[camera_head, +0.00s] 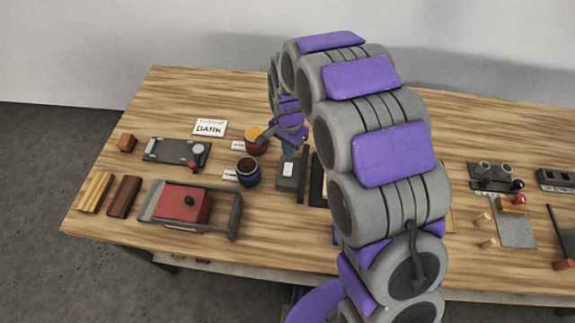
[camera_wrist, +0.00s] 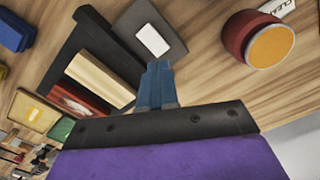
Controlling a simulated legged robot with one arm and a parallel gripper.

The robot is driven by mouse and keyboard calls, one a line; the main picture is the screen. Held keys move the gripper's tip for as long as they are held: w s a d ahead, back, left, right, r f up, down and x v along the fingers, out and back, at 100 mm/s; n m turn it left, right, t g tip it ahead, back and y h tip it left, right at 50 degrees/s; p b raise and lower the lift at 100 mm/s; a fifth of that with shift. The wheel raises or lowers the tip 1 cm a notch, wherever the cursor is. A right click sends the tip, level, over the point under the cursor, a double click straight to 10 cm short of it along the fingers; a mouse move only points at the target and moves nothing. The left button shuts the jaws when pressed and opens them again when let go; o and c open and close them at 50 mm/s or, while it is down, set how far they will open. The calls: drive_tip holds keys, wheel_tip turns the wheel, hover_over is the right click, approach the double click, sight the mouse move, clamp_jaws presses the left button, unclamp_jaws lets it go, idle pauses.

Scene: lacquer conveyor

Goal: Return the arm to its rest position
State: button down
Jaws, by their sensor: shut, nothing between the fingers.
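My arm, grey with purple pads, arches over the middle of the table and hides part of it. My gripper (camera_head: 288,149) hangs past the arch, just right of a red pot, near a grey box with a white label (camera_head: 289,170). In the wrist view its blue fingers (camera_wrist: 157,72) are together with nothing between them. The red pot (camera_wrist: 236,33) with orange contents is at the upper right there, apart from the fingers. The grey box (camera_wrist: 170,22) lies beyond the fingertips. A black tray (camera_wrist: 92,35) holding a cream block and a red block is to their left.
A blue pot (camera_head: 248,181) with dark contents stands near the red pot (camera_head: 262,150). Small fixtures and pegs (camera_head: 482,219) are at right. The back-left tabletop is clear.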

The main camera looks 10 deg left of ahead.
drive_tip(key=shift+r, duration=0.55)
drive_tip(key=s+d+r+n, duration=0.2)
drive_tip(key=s+d+r, duration=0.95)
drive_tip(key=d, duration=0.35)
drive_tip(key=s+d+r+n, duration=0.1)
drive_tip(key=s+d, duration=0.2)
drive_tip(key=s, duration=0.3)
drive_tip(key=s+d+r+n+g, duration=0.1)
drive_tip(key=s+d+r, duration=0.1)
drive_tip(key=s, duration=0.5)
drive_tip(key=s+d+r+n, duration=0.1)
drive_tip(key=s+d+r, duration=0.1)
drive_tip(key=s, duration=0.5)
drive_tip(key=shift+s+d+g, duration=0.15)
drive_tip(key=shift+d+g, duration=0.25)
drive_tip(key=shift+d, duration=0.4)
